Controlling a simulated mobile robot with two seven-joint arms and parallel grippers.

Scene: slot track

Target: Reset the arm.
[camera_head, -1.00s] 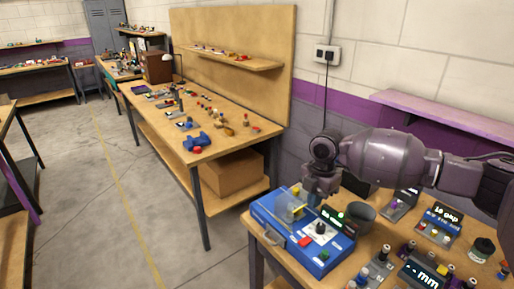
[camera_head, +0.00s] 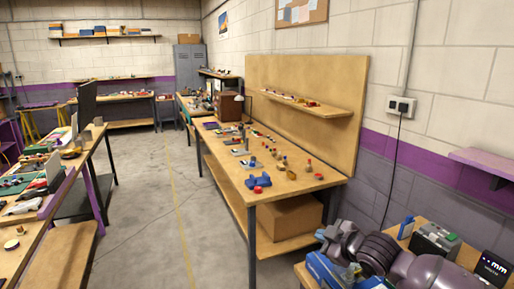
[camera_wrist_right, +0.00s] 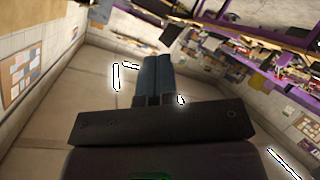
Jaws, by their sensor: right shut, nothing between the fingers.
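My right arm lies low at the bottom right of the head view, over the near workbench. My right gripper (camera_head: 327,236) is at its left end and partly hidden by the wrist. In the right wrist view its two dark fingers (camera_wrist_right: 157,78) are pressed together with nothing between them. That view looks out over the room, tilted, with nothing close to the fingertips. My left arm and gripper are not in view.
The near workbench (camera_head: 467,256) carries a blue box (camera_head: 322,270), mostly cut off, and small dark devices. A long wooden workbench (camera_head: 300,187) with small parts stands ahead. Another bench (camera_head: 62,183) is at the left. The floor (camera_head: 170,230) between them is clear.

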